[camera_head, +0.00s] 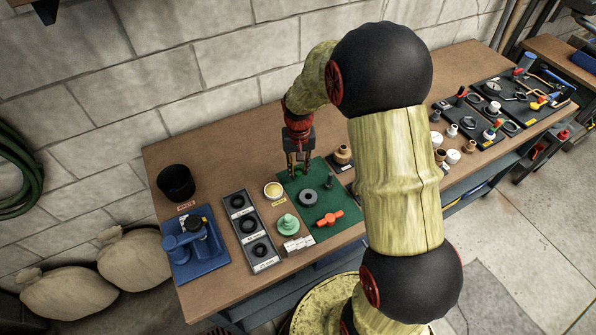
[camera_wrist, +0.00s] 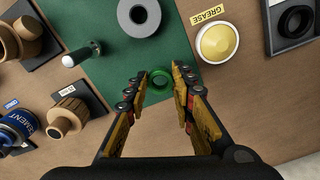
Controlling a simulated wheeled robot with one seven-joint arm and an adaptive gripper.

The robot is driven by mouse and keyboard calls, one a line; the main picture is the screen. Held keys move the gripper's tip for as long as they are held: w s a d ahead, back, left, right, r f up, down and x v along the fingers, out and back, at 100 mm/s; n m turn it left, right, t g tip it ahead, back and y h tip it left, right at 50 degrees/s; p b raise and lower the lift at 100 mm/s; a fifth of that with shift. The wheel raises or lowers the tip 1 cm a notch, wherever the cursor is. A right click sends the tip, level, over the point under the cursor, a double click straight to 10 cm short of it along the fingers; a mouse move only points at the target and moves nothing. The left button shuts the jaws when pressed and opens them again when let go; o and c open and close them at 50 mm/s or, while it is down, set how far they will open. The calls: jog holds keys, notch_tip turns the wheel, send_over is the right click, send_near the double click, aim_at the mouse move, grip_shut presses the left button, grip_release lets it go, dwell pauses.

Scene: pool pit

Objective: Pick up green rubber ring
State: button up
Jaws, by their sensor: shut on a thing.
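The green rubber ring (camera_wrist: 160,75) is small and dark green. In the wrist view it sits between the two fingertips of my gripper (camera_wrist: 160,78). My gripper is shut on it, with a finger on each side. In the head view my gripper (camera_head: 299,172) points down over the back edge of the green mat (camera_head: 300,195). The ring cannot be made out there. Its height above the mat is hard to tell.
A grey ring (camera_head: 308,197), a dark upright pin (camera_head: 329,182) and an orange valve handle (camera_head: 330,218) are on the mat. A yellow grease tin (camera_head: 273,189) and a tray of black rings (camera_head: 247,231) lie left. Brass fittings (camera_head: 343,154) stand right. The block wall is close behind.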

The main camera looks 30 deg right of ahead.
jog(key=s+a+r+p, duration=0.2)
jog(key=s+a+r, duration=0.1)
jog(key=s+r, duration=0.6)
jog(key=shift+s+a+p, duration=0.25)
jog(key=shift+s+p, duration=0.05)
jog(key=shift+s, duration=1.7)
